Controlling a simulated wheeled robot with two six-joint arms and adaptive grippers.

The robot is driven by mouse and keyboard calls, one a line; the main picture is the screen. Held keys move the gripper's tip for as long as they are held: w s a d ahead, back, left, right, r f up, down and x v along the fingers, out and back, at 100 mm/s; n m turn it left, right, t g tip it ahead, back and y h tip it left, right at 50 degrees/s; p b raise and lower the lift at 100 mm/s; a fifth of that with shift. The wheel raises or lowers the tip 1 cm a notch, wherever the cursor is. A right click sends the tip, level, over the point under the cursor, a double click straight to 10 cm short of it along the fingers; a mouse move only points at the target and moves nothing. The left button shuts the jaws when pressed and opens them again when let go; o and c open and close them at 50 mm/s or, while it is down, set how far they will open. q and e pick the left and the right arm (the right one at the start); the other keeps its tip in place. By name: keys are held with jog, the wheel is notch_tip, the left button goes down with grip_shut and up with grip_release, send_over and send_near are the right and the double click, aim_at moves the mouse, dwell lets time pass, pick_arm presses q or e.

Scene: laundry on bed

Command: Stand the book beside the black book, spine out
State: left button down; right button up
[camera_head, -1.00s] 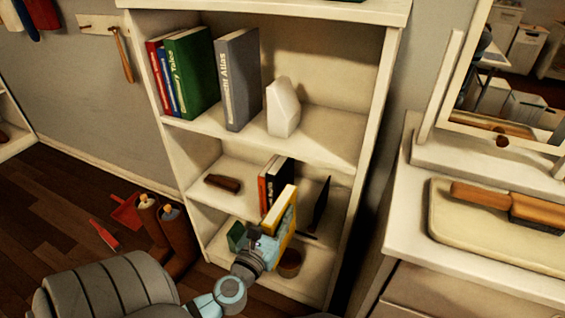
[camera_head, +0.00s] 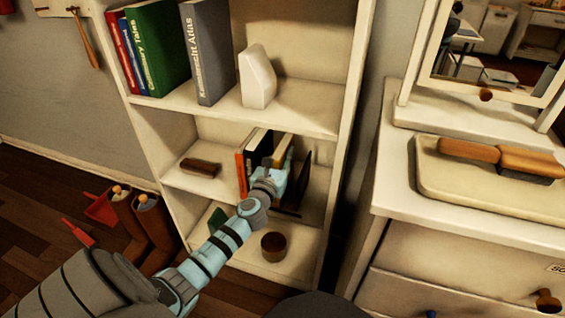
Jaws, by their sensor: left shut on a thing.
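The yellow book (camera_head: 283,146) stands about upright on the middle shelf, to the right of the black book (camera_head: 259,146). Only its upper part shows; my gripper hides the rest. My left gripper (camera_head: 281,172) is shut on the yellow book at its near side. An orange-red book (camera_head: 241,174) stands left of the black book. I cannot tell whether the yellow book touches the black one or rests on the shelf board. My right gripper is not in view.
A dark upright bookend (camera_head: 304,185) stands just right of the yellow book. A brown brush (camera_head: 200,167) lies to the left on the same shelf. A brown pot (camera_head: 273,246) and a green object (camera_head: 217,219) are below. Several books and a white vase (camera_head: 257,78) are above.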

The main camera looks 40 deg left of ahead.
pick_arm(q)
jog(key=shift+r, duration=0.15)
jog(key=c, duration=1.4)
grip_release()
jog(key=shift+o, duration=0.2)
